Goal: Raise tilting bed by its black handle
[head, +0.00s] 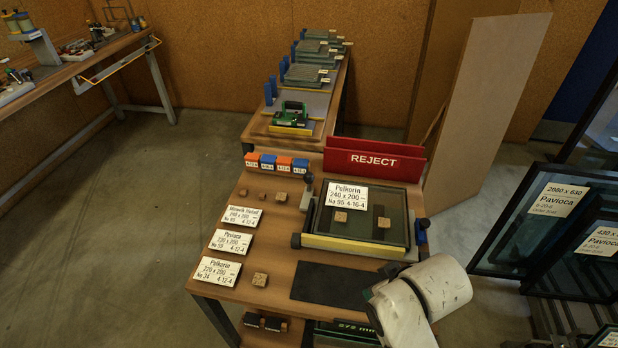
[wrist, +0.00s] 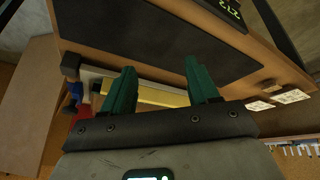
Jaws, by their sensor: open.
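The tilting bed (head: 318,243) is a framed glass panel with a yellow front edge on the wooden bench, lying nearly flat. Its yellow bar (wrist: 158,96) shows behind my fingers in the wrist view. I cannot tell for sure which dark part is the handle. My gripper (wrist: 160,66) is open, its green fingers apart with nothing held. In the head view my gripper (head: 372,296) is partly hidden by my wrist, near the bed's front right.
A black mat (head: 325,283) lies before the bed. A label card (head: 347,195) and small wooden blocks rest on the glass. More cards (head: 222,270) lie at the left. A red REJECT rack (head: 372,160) stands behind. Framed panes (head: 530,220) lean at the right.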

